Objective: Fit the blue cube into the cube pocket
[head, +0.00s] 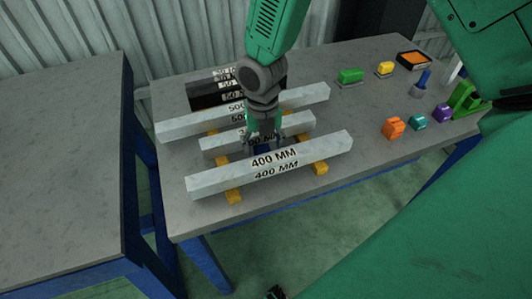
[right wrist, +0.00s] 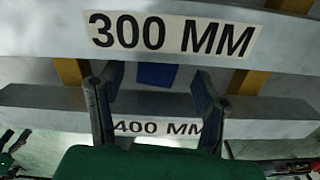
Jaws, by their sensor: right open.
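A blue block (right wrist: 156,75), which looks like the blue cube, shows in the right wrist view between the 300 mm bar and the 400 mm bar. Its lower part is hidden. In the head view only a dark blue patch (head: 262,147) of it shows between my fingers. My right gripper (head: 264,142) is open and points down behind the 400 mm bar. In the right wrist view its two fingers (right wrist: 155,85) stand apart to the left and right of the blue block. I cannot make out the cube pocket. My left gripper is not in view.
The 400 mm bar (head: 310,154), 300 mm bar (right wrist: 230,42) and 500 mm bar (head: 178,128) lie across yellow supports (head: 233,196), close around my gripper. Green (head: 350,76), yellow (head: 385,68), orange (head: 394,127) and other small pieces stand at right. Another table (head: 60,180) is at left.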

